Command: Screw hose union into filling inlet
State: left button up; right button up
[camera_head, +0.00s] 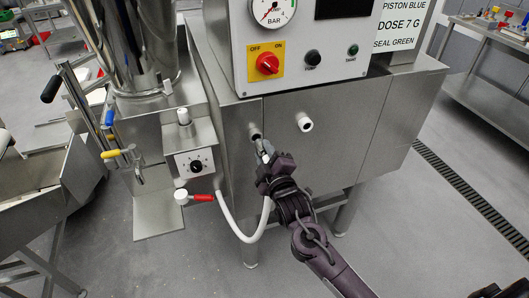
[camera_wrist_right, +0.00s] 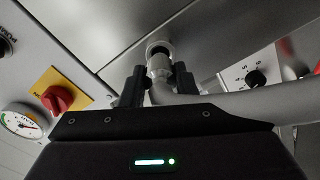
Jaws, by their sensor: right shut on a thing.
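My right gripper (camera_head: 265,153) is at the steel machine's front panel, shut on the hose union. In the right wrist view the pale grey hose union (camera_wrist_right: 158,68) sits between the two dark fingers (camera_wrist_right: 158,88). Its end is right at the round filling inlet (camera_wrist_right: 158,46) and roughly in line with it. I cannot tell whether any thread is engaged. In the head view the filling inlet (camera_head: 255,135) shows just above the fingertips, and the gripper mostly hides the union. The white hose (camera_head: 240,236) loops down from the gripper to a valve on the left.
A second white port (camera_head: 306,124) sticks out to the right of the gripper. The red-handled valve (camera_head: 200,197) and a dial box (camera_head: 195,163) are to the left. Above are a red switch (camera_head: 267,63) and a pressure gauge (camera_head: 272,9).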

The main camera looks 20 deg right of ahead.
jog(key=shift+w, duration=1.15)
dwell(1.0)
jog(key=o, duration=1.1)
jog(key=shift+w, duration=0.1)
jog(key=shift+o, duration=0.4)
jog(key=shift+o, duration=0.7)
